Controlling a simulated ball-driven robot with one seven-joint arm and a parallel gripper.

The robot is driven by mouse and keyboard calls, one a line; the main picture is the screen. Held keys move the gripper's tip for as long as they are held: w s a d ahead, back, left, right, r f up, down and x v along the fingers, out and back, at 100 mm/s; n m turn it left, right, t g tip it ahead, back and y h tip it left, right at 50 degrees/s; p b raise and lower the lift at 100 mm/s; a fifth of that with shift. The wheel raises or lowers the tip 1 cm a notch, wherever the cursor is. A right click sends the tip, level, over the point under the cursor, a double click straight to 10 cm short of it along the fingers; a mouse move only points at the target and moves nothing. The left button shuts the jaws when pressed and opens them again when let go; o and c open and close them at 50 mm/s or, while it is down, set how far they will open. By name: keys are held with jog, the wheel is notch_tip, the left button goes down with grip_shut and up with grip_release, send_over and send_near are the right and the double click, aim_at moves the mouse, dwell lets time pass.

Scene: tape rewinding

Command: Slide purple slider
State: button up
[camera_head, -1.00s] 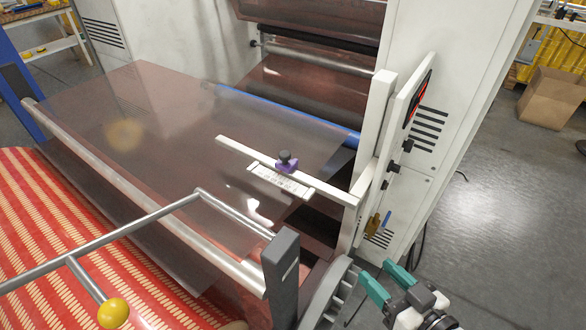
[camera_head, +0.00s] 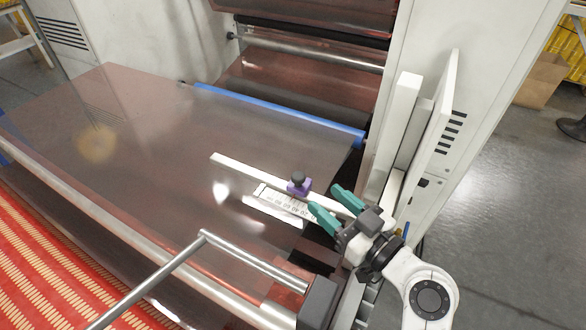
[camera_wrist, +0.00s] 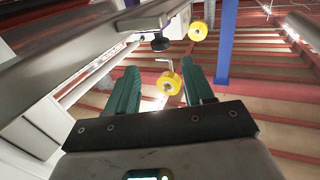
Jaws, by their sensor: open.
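The purple slider (camera_head: 299,186) with a black knob on top sits on a white bar (camera_head: 250,171) over the dark film table. A white printed scale (camera_head: 284,203) lies beside the bar, just below the slider. My gripper (camera_head: 331,204) is open, its two teal fingers apart and empty, to the right of the slider and pointing toward it. In the wrist view, the teal fingers of my gripper (camera_wrist: 160,85) stand apart, with the black knob (camera_wrist: 160,43) ahead of them near the top. Only a thin purple edge of the slider shows there.
A metal rail (camera_head: 160,276) crosses in front of the table, and a blue roller (camera_head: 280,115) lies behind.

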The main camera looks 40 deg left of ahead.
aim_at(303, 180)
jog(key=a, duration=0.3)
jog(key=w+a+p, duration=0.1)
jog(key=a, duration=0.5)
jog(key=shift+w+a, duration=0.2)
jog(key=shift+c, duration=0.5)
grip_shut()
